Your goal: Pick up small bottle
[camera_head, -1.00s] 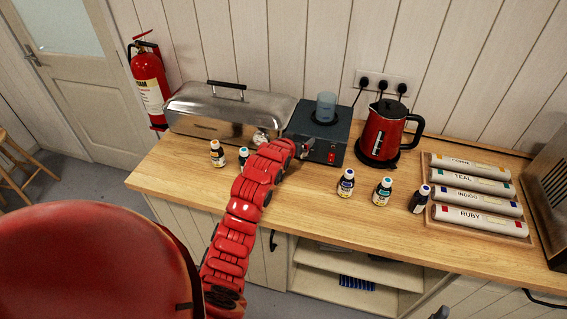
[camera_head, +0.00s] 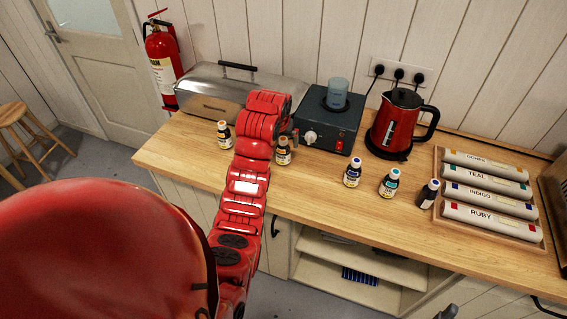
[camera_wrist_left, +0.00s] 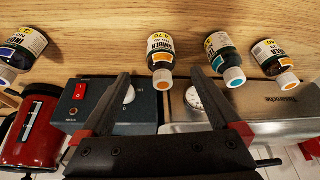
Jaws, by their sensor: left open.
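Small dark bottles with white labels stand on the wooden counter (camera_head: 330,200). An amber bottle with an orange cap (camera_head: 283,152) stands just right of my left arm in the head view. In the left wrist view, this amber bottle (camera_wrist_left: 160,52) shows between and beyond the fingers of my left gripper (camera_wrist_left: 160,76), which is open and empty. A teal-capped bottle (camera_wrist_left: 222,55) and another orange-capped bottle (camera_wrist_left: 270,55) stand to its right there. An indigo bottle (camera_wrist_left: 22,50) is at the left. In the head view my arm hides the left fingertips. My right gripper is not seen.
Behind the bottles stand a steel lidded box (camera_head: 205,92), a dark hotplate (camera_head: 330,122) with a blue beaker (camera_head: 337,92), and a red kettle (camera_head: 397,125). A tray (camera_head: 490,232) of labelled rolls is at the right. The counter's front strip is largely clear.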

